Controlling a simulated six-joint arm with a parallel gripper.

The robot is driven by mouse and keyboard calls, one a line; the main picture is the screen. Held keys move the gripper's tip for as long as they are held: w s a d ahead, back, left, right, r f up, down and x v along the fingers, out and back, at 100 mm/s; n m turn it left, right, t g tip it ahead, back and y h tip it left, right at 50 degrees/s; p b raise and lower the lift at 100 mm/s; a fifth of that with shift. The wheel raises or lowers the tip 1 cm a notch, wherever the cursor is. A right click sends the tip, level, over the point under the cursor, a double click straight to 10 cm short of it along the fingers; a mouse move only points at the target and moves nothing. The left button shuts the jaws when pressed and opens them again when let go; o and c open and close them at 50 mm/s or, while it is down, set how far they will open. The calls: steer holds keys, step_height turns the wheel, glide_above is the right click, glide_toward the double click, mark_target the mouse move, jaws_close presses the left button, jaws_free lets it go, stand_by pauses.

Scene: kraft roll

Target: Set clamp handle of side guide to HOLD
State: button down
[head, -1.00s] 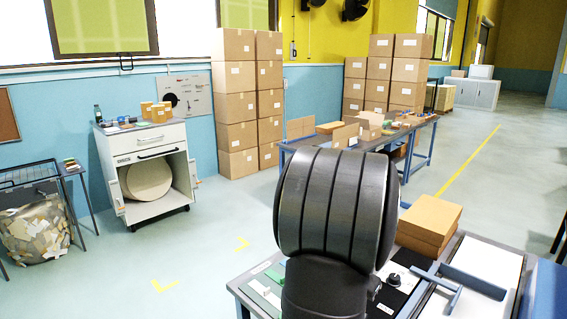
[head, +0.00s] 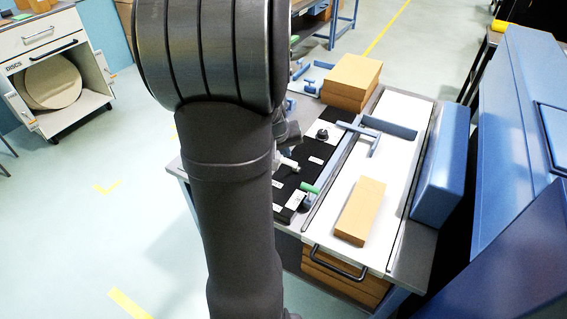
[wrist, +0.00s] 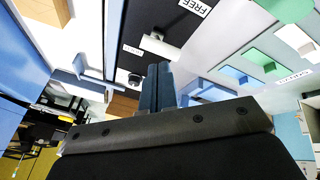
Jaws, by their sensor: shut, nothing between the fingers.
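The blue side guide (head: 375,140) lies across the white board on the bench, and shows in the wrist view (wrist: 88,76). A green handle (head: 309,188) sits at the edge of the black panel beside small white labels; I cannot tell for sure whether it is the clamp handle. In the wrist view a label reading FREE (wrist: 194,6) lies on the black panel, near a pale fitting (wrist: 158,46) and a smaller label (wrist: 133,50) too small to read. My gripper (wrist: 161,72) is shut and empty, over the panel area. In the head view my arm hides its fingers.
A black knob (head: 322,134) stands on the panel. A cardboard stack (head: 350,80) is at the bench's back, and a flat brown box (head: 360,210) lies on the white board. A long blue housing (head: 443,160) borders the right side. Floor to the left is clear.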

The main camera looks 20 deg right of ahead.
mark_target(293, 166)
steer(key=s+a+r+n, duration=0.2)
steer(key=s+a+n, duration=0.15)
steer(key=n, duration=1.05)
steer(key=s+a+r+n, duration=0.25)
steer(key=s+n, duration=0.25)
steer(key=n, duration=0.9)
steer(key=w+d+f, duration=0.5)
steer(key=w+f, duration=0.1)
steer(key=f, duration=0.2)
steer(key=shift+w+d+f+t+h, duration=0.15)
steer(key=shift+w+f+t+h, duration=0.05)
steer(key=shift+f+t+h, duration=0.1)
steer(key=shift+r, duration=0.1)
